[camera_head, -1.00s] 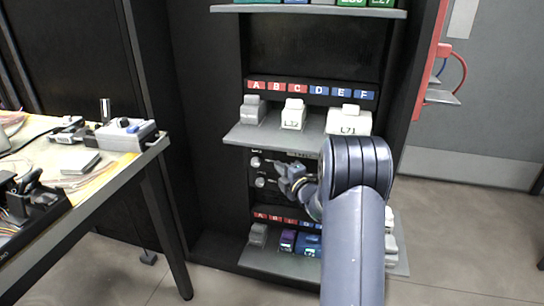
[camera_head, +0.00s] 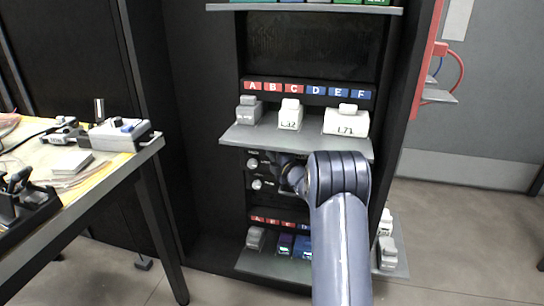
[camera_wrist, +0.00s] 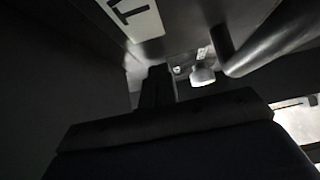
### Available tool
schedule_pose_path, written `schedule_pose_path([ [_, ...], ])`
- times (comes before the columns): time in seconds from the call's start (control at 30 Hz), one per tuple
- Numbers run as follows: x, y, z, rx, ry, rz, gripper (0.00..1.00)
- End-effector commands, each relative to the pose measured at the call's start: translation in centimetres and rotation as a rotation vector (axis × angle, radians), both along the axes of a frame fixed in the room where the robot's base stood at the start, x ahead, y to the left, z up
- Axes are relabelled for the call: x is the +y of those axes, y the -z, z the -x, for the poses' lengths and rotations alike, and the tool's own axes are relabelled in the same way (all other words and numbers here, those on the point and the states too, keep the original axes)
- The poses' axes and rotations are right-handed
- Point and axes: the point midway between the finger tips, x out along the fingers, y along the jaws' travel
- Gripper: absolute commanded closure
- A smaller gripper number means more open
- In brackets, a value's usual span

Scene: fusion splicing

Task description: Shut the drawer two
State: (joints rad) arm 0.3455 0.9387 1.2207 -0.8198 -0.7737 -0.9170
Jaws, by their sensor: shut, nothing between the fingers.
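Two dark drawer fronts with round light knobs sit in the black cabinet, between its middle and lower shelves, in the head view. The upper knob (camera_head: 252,162) and lower knob (camera_head: 257,184) are left of my gripper (camera_head: 294,174). Their labels are too small to read, so I cannot tell which is drawer two or how far either stands out. My gripper is shut and empty at the drawer fronts, and my arm hides their right part. Contact is unclear. A pale knob (camera_wrist: 202,76) shows beyond my gripper's dark body in the wrist view.
A grey shelf (camera_head: 240,134) with labelled blocks juts out just above my gripper. A lower shelf (camera_head: 262,264) holds more blocks. A cluttered workbench (camera_head: 105,172) stands at the left. Open floor lies right of the cabinet.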

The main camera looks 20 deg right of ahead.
Motion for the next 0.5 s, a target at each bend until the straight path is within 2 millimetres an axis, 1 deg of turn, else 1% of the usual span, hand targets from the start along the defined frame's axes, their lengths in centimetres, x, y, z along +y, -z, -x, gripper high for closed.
schedule_pose_path([
  [0.17,-0.2,0.0,-0.3,0.000,0.000,0.000,1.00],
  [0.5,-2.4,-0.1,-3.5,-0.001,-0.001,0.000,1.00],
])
